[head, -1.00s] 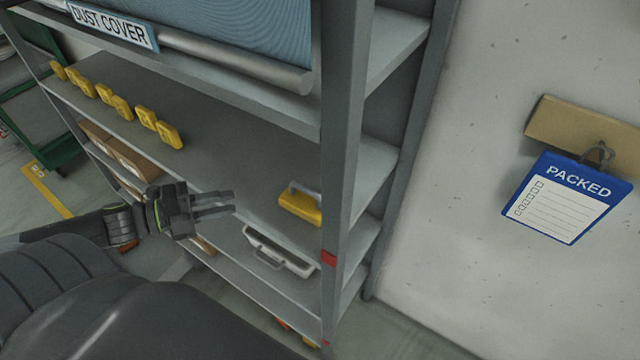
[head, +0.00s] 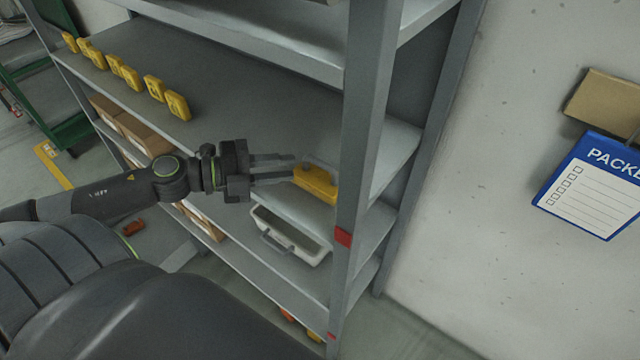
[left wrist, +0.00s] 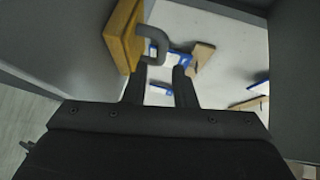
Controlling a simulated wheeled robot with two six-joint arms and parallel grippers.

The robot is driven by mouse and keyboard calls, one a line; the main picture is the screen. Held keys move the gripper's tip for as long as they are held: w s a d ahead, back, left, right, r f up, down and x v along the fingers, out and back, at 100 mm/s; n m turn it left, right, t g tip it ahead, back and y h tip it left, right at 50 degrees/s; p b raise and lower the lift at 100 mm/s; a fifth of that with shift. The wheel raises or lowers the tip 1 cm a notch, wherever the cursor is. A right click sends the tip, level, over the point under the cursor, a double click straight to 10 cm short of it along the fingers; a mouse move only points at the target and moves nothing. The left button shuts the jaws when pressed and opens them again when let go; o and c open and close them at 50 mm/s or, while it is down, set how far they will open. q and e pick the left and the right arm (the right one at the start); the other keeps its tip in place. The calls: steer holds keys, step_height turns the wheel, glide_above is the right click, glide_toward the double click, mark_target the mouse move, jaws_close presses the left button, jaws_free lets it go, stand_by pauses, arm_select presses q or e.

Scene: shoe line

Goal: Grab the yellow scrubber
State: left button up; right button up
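The yellow scrubber (head: 316,185) sits on the middle shelf near the right post, with a grey handle on its back side. In the left wrist view the scrubber (left wrist: 121,38) and its grey loop handle (left wrist: 154,44) are at the top, just beyond the fingertips. My left gripper (head: 293,167) is open, its two fingers reaching along the shelf up to the scrubber. In the left wrist view the fingers (left wrist: 160,69) are apart, with nothing clearly held between them. I cannot tell whether a finger touches the handle. My right gripper is not in view.
A row of several yellow blocks (head: 127,77) stands along the shelf's left part. A white bin (head: 290,236) is on the shelf below. The grey shelf post (head: 366,130) rises close to the right of the scrubber. A blue clipboard (head: 590,187) hangs on the wall.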

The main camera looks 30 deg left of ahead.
mark_target(317, 165)
arm_select(q)
steer(key=shift+w+d+f, duration=0.15)
steer(key=shift+w+d, duration=0.15)
steer(key=shift+w+d+r, duration=0.1)
steer(key=shift+r, duration=0.1)
steer(key=shift+x, duration=0.95)
steer(key=shift+f, duration=0.1)
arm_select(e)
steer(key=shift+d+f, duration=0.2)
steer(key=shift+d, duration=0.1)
arm_select(q)
steer(key=shift+w, duration=0.1)
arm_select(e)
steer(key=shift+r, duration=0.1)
arm_select(q)
steer(key=shift+w+d+p, duration=0.35)
steer(key=shift+d+p, duration=0.05)
steer(key=shift+p, duration=0.15)
steer(key=shift+p+x, duration=0.4)
steer(key=shift+x, duration=0.35)
steer(key=shift+p+x, duration=0.3)
steer(key=shift+x, duration=0.95)
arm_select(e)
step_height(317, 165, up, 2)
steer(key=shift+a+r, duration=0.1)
